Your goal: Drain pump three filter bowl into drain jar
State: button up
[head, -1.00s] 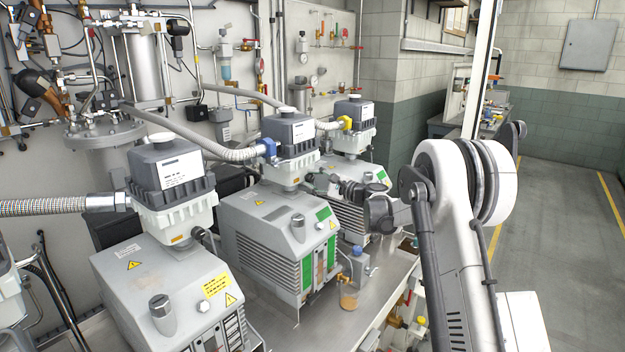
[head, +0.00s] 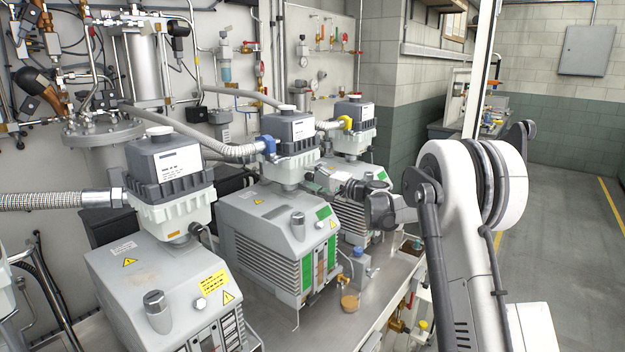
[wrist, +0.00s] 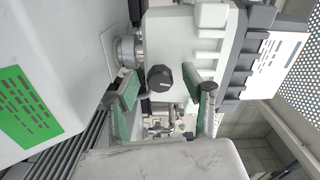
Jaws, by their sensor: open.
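Three grey vacuum pumps stand in a row on the bench, each with a white, dark-topped filter housing. The near one (head: 170,185), the middle one (head: 290,140) and the far one (head: 355,125) all show; I cannot read which is numbered three. My gripper (head: 318,180) is beside the middle and far pumps in the head view, small and partly merged with the background. In the wrist view, my gripper (wrist: 166,88) is open, its green-padded fingers either side of a dark knob (wrist: 160,78) by a white housing (wrist: 190,45). Contact is unclear. A small amber-brown jar (head: 350,302) stands before the middle pump.
Ribbed hoses (head: 215,148) run to the housings. The floor at right (head: 560,220) is clear.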

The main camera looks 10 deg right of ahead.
jog(key=shift+s+d, duration=0.15)
jog(key=shift+b+v, duration=0.3)
jog(key=shift+v, duration=0.5)
jog(key=shift+s+d, duration=0.1)
jog(key=shift+d, duration=0.05)
jog(key=b+v, duration=0.1)
jog(key=v, duration=0.4)
jog(key=shift+s+d+b, duration=0.15)
jog(key=shift+s+b, duration=0.15)
